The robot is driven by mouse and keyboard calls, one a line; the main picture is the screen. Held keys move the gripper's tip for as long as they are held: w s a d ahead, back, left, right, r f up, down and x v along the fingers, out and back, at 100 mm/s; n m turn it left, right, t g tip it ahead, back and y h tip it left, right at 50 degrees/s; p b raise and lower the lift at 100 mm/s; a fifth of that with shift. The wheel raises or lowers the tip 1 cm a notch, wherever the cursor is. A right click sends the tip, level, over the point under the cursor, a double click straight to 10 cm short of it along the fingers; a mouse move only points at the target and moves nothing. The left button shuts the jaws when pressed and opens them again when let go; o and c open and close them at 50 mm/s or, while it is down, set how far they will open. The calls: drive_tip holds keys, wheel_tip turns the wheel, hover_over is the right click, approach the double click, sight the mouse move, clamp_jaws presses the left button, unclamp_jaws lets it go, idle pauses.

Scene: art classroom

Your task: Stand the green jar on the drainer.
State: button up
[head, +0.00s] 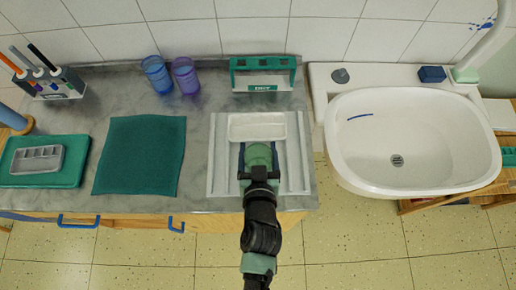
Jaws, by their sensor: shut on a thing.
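My gripper (258,149) is over the pale ribbed drainer (224,172), which lies on the counter left of the sink. Its two dark fingers stand apart on either side of a muted green rounded thing, which looks like the green jar (258,153). The hand and wrist hide most of it from above. I cannot tell whether its base touches the drainer. A white shallow tray (257,118) sits at the drainer's back, just beyond the fingertips.
A blue cup (157,75) and a purple cup (186,76) stand near the wall. A green rack (262,75) is behind the white tray. A green cloth (140,155) lies left of the drainer. The white sink (413,130) is to the right.

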drive_tip(key=shift+f, duration=0.15)
drive_tip(key=o, duration=1.5)
